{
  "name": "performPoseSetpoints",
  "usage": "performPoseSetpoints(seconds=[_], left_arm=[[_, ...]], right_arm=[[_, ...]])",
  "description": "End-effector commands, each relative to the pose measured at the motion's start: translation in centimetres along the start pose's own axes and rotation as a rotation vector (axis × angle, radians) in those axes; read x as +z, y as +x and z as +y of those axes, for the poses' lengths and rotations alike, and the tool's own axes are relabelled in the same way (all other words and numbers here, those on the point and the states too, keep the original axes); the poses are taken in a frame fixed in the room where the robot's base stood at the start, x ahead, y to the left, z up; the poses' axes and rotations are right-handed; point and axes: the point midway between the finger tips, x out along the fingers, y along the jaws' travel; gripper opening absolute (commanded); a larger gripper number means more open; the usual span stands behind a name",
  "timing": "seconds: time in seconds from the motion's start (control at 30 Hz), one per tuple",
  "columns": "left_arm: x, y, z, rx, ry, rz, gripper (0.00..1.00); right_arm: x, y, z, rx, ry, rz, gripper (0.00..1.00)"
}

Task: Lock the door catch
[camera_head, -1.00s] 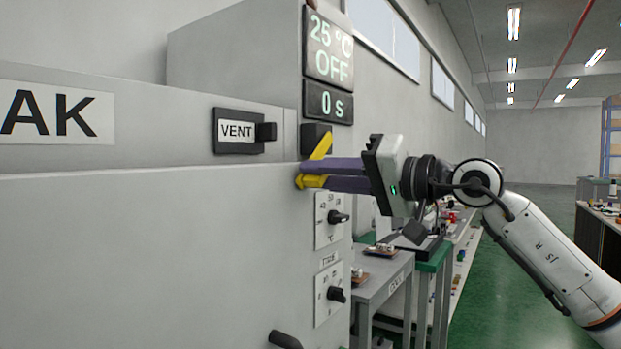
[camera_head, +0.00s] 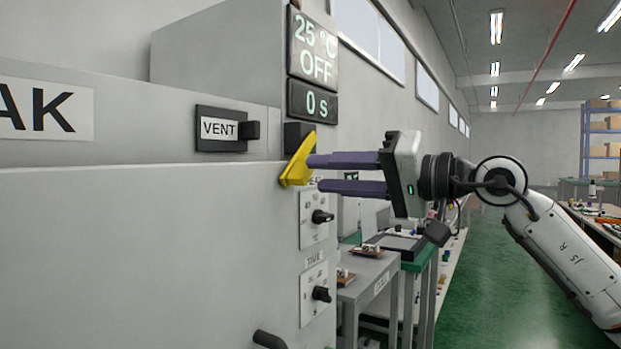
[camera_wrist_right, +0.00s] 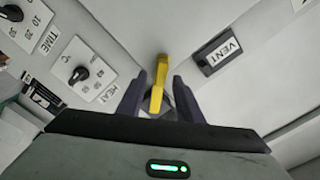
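The yellow door catch lever (camera_head: 298,163) is on the right edge of the grey cabinet front, just below a black block. It is tilted, its top leaning right in the head view. My right gripper (camera_head: 314,173) is open, its two purple fingers apart with their tips close to the lever's right side. In the right wrist view the lever (camera_wrist_right: 160,78) shows between the open fingers (camera_wrist_right: 158,86), with a gap on each side; I see no firm grip. My left gripper is not in view.
A black VENT slider (camera_head: 221,130) is left of the lever. Two dials, the upper one (camera_head: 321,217) and the lower one (camera_head: 320,294), are below it. A dark handle (camera_head: 269,340) sticks out lower down. A grey side table (camera_head: 372,275) stands to the right.

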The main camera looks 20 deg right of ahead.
Motion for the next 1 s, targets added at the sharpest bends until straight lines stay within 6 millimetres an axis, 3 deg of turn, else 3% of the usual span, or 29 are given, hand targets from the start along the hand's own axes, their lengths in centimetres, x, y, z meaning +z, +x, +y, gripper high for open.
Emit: performPoseSetpoints(seconds=[0.13,0.33,0.9,1.0], left_arm=[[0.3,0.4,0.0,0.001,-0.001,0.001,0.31],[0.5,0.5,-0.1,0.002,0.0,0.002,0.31],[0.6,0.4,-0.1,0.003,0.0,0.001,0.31],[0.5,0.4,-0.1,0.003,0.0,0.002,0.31]], right_arm=[[0.1,-3.0,0.2,0.003,-0.003,0.001,0.33],[0.1,-5.2,0.2,0.003,-0.001,-0.001,0.33],[0.1,-5.5,0.0,0.0,0.0,-0.002,0.33],[1.1,-4.8,-0.2,-0.035,0.057,-0.017,0.33]])
